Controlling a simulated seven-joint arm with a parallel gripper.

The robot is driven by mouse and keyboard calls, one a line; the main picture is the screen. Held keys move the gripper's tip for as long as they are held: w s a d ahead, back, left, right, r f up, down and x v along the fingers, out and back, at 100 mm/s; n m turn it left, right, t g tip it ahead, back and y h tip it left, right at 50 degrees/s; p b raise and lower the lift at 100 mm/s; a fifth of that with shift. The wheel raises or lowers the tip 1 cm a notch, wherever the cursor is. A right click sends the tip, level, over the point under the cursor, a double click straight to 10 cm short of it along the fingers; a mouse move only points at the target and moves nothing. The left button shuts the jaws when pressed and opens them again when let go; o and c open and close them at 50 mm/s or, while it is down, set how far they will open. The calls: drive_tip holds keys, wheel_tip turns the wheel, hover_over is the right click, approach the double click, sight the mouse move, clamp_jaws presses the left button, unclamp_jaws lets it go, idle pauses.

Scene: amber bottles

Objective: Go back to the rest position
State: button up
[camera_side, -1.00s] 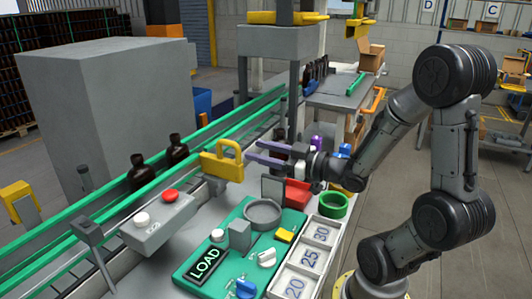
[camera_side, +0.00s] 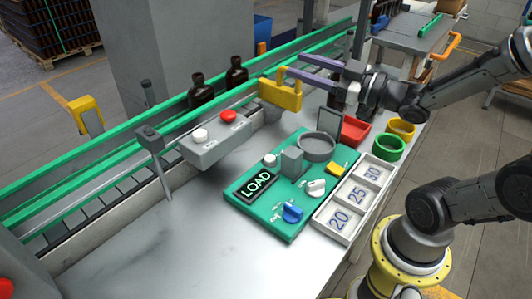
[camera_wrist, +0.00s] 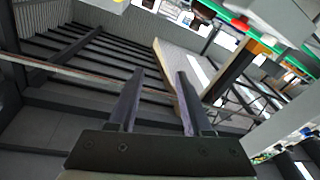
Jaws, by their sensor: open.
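My gripper (camera_side: 298,72) is open and empty in the side view. Its two purple-grey fingers point left, above the bench close to the yellow handle (camera_side: 280,93); I cannot tell whether they touch it. In the wrist view my gripper (camera_wrist: 158,75) shows its two fingers apart with nothing between them. Two amber bottles stand upright on the conveyor, one bottle (camera_side: 201,92) left of the other bottle (camera_side: 236,73), both apart from my gripper.
A green LOAD panel (camera_side: 272,215) with knobs and a grey ring lies on the bench. Beside it are a numbered tray (camera_side: 335,222), a red bin (camera_side: 355,130), a green ring (camera_side: 390,148) and a yellow ring (camera_side: 401,128). The front bench (camera_side: 190,235) is clear.

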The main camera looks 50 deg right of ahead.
drive_tip(key=s+a+f+m+g+h, duration=0.1)
drive_tip(key=s+f+m+g, duration=0.1)
drive_tip(key=s+f+g, duration=0.2)
drive_tip(key=s+a+f+m+g+h, duration=0.2)
drive_tip(key=s+f+m+g, duration=0.1)
drive_tip(key=s+g, duration=0.6)
drive_tip(key=s+f, duration=0.1)
drive_tip(key=s, duration=0.2)
drive_tip(key=shift+s+f, duration=0.2)
drive_tip(key=shift+f, duration=0.05)
